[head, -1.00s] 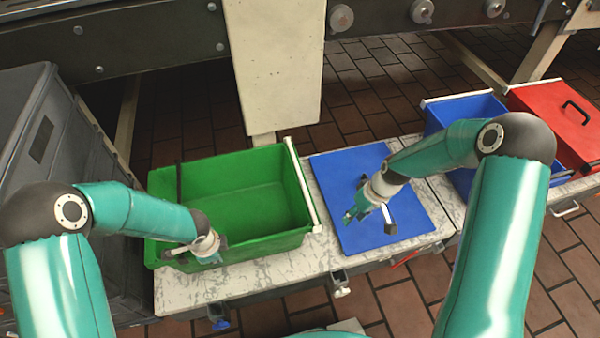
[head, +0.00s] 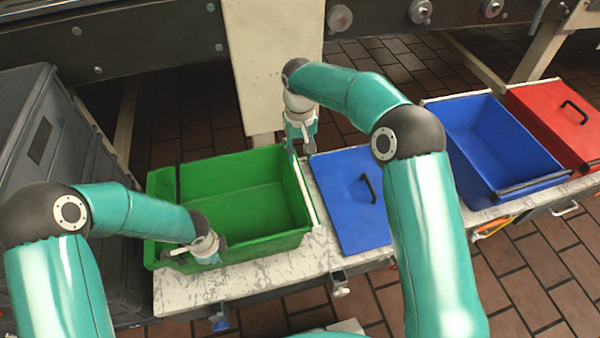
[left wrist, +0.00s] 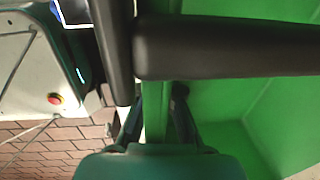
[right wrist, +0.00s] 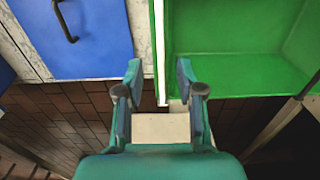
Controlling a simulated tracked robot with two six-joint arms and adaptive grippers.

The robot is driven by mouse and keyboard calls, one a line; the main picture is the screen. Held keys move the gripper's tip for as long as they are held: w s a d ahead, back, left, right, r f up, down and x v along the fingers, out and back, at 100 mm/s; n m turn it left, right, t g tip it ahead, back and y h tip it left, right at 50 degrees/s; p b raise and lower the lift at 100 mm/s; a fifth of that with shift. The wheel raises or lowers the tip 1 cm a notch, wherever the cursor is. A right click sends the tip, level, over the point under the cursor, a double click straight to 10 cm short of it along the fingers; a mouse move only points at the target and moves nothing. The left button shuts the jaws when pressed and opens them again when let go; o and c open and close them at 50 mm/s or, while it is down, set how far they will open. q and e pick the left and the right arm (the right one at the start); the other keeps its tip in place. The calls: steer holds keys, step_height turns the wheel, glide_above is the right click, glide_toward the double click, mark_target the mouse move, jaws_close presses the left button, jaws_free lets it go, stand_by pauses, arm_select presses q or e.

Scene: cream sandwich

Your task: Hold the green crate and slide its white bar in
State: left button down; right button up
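The green crate (head: 245,190) stands open on the left of the pale bench in the head view. Its white bar (head: 308,200) lies along the top of the right wall; the bar's far end also shows in the right wrist view (right wrist: 161,85). My left gripper (head: 208,250) is at the crate's near wall; the left wrist view (left wrist: 157,105) shows its fingers closed about the green wall. My right gripper (head: 302,146) is by the bar's far end. In the right wrist view (right wrist: 160,72) it is open, one finger each side of the bar, with gaps.
A blue lid (head: 350,215) with a black handle lies right of the crate. A blue crate (head: 500,150) and a red lid (head: 555,125) stand farther right. A grey container (head: 40,130) is at left. A cream post (head: 275,60) rises close behind the right gripper.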

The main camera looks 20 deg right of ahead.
mark_target(300, 177)
step_height(300, 177, down, 9)
steer(key=shift+f, duration=0.15)
stand_by(0.4)
jaws_close()
